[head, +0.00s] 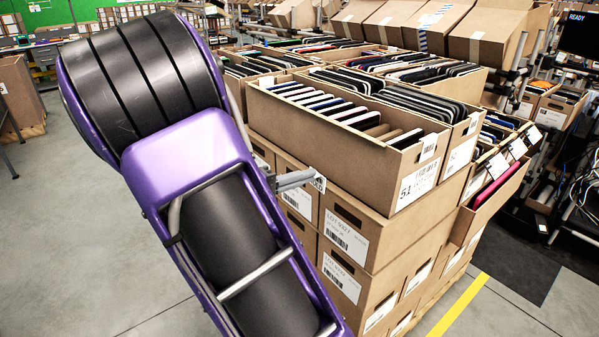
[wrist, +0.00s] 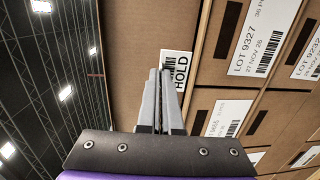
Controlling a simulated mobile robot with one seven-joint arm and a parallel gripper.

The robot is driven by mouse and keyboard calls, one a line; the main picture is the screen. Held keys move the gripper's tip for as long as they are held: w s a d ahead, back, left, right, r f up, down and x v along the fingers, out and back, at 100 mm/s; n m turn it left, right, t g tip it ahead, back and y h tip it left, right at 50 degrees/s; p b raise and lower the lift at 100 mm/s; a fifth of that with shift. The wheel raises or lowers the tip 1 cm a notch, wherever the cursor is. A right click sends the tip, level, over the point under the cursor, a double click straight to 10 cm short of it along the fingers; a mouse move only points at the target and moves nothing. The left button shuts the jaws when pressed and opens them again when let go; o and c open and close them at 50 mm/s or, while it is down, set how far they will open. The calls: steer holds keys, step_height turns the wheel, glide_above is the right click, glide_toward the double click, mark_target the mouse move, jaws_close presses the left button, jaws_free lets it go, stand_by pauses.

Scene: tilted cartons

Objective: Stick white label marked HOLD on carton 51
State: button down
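Carton 51 (head: 335,135) is the open-topped brown carton on top of the front stack, filled with a row of thin flat devices. Its number shows on its right-hand face. The white HOLD label (head: 319,181) is at the lower part of its left-hand face. In the wrist view the label (wrist: 181,72) faces me, with black HOLD lettering, partly hidden by my fingers. My gripper (head: 310,176) has its fingertips (wrist: 161,74) close together at the label and appears shut on it. The label looks flat against or very near the cardboard; I cannot tell if it touches.
Cartons with white LOT labels (head: 345,237) are stacked below carton 51. More device-filled cartons stand behind and to its right. A tilted carton (head: 492,195) juts out at the right. Open grey floor (head: 60,230) lies at the left, and a yellow line (head: 458,305) runs at the lower right.

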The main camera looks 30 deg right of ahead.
mark_target(336, 147)
steer(key=shift+n+t+h, duration=0.3)
steer(key=shift+t+h, duration=0.2)
steer(key=shift+w+d+r, duration=0.35)
steer(key=shift+d+r, duration=0.15)
steer(key=shift+d, duration=0.6)
steer(key=shift+w+d+r, duration=0.35)
steer(key=shift+d+r, duration=0.15)
steer(key=shift+d, duration=0.55)
steer(key=shift+w+d+r, duration=0.35)
steer(key=shift+d+r, duration=0.15)
steer(key=shift+d, duration=0.6)
steer(key=shift+d+b, duration=0.2)
steer(key=shift+b, duration=0.1)
steer(key=c, duration=1)
jaws_free()
steer(key=s+a+p, duration=0.1)
steer(key=a, duration=2.2)
steer(key=shift+s+a, duration=0.2)
steer(key=shift+s, duration=0.2)
